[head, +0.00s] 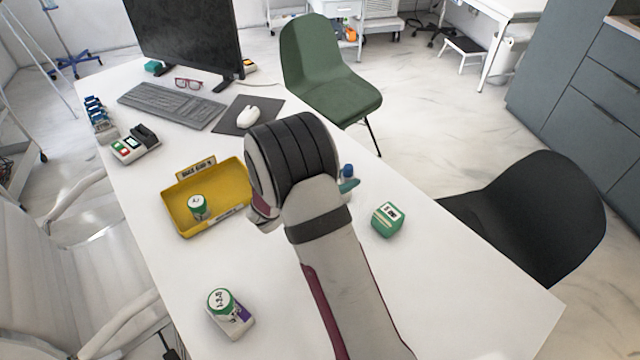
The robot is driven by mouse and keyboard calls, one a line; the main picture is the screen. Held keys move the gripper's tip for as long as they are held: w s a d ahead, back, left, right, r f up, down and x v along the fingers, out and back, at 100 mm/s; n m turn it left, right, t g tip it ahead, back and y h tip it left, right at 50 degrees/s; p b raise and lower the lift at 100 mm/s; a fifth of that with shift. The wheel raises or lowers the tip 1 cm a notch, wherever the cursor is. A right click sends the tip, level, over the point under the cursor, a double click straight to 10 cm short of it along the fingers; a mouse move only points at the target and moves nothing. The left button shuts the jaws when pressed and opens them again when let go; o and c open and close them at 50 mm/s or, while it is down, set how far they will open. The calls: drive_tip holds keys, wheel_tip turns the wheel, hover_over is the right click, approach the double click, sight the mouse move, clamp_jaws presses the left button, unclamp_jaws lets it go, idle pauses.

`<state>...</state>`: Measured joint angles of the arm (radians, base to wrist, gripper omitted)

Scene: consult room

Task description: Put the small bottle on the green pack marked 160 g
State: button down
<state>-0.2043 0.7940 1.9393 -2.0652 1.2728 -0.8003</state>
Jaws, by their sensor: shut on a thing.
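A small bottle with a dark blue top (347,170) shows just right of my wrist, in the middle of the desk. A teal piece beside it looks like a fingertip of my gripper (349,185), which is shut on the bottle. The rest of my gripper and the lower part of the bottle are hidden behind my arm. A green pack (386,222) with a white label on top stands on the desk to the right of my arm, apart from the bottle. The print on its label is too small to read.
A yellow tray (183,229) holding a green-lidded tin (197,206) lies left of my arm. A keyboard (172,105), mouse (248,116) and monitor (185,35) are at the back. The desk's right front is clear.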

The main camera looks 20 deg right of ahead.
drive_tip(key=s+d+r+m+g+h, duration=0.1)
drive_tip(key=s+d+r+m+g, duration=0.2)
drive_tip(key=s+d, duration=0.55)
drive_tip(key=s+d+r+m+g+h, duration=0.1)
drive_tip(key=s+d+r+m+g, duration=0.15)
drive_tip(key=s+d, duration=0.55)
hover_over(396, 212)
drive_tip(key=f, duration=0.5)
drive_tip(key=shift+s+d+f, duration=0.1)
drive_tip(key=shift+s+f, duration=0.15)
drive_tip(key=shift+f, duration=0.1)
drive_tip(key=shift+g, duration=0.25)
drive_tip(key=shift+w+f, duration=0.15)
drive_tip(key=shift+f, duration=0.95)
drive_tip(key=shift+w+f, duration=0.1)
drive_tip(key=shift+f, duration=1)
drive_tip(key=shift+f, duration=0.1)
